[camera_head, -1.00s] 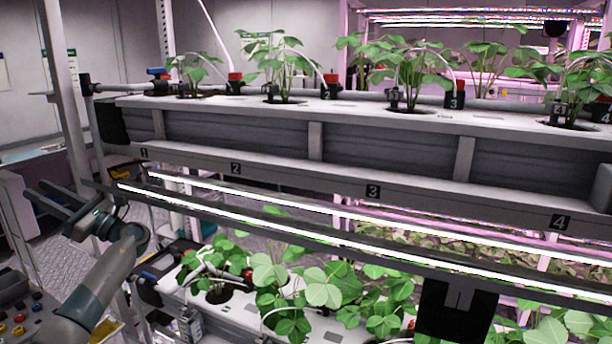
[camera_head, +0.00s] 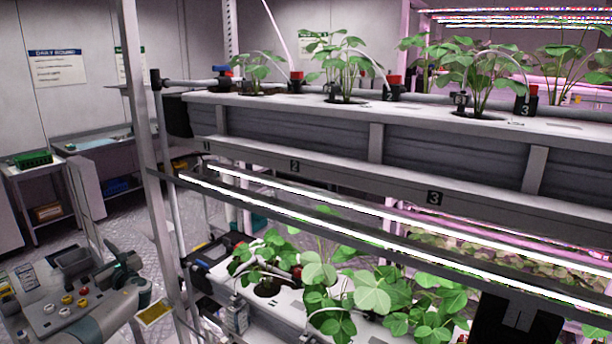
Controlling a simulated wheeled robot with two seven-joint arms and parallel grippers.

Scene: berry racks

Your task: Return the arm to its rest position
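My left gripper (camera_head: 103,265) is at the lower left of the head view, with its grey wrist and arm (camera_head: 122,302) low in the frame. Its two dark fingers look apart, with nothing seen between them. It is left of the rack's upright post (camera_head: 151,150) and clear of the plants. It shows in front of a grey panel with coloured knobs (camera_head: 50,312); whether it touches the panel I cannot tell.
The berry rack's upper trough (camera_head: 300,130) carries plants and numbered labels. Bright light bars (camera_head: 330,222) hang below it, above a lower row of plants (camera_head: 330,285). A side table with a green tray (camera_head: 33,159) stands at the left. Floor (camera_head: 130,225) shows between.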

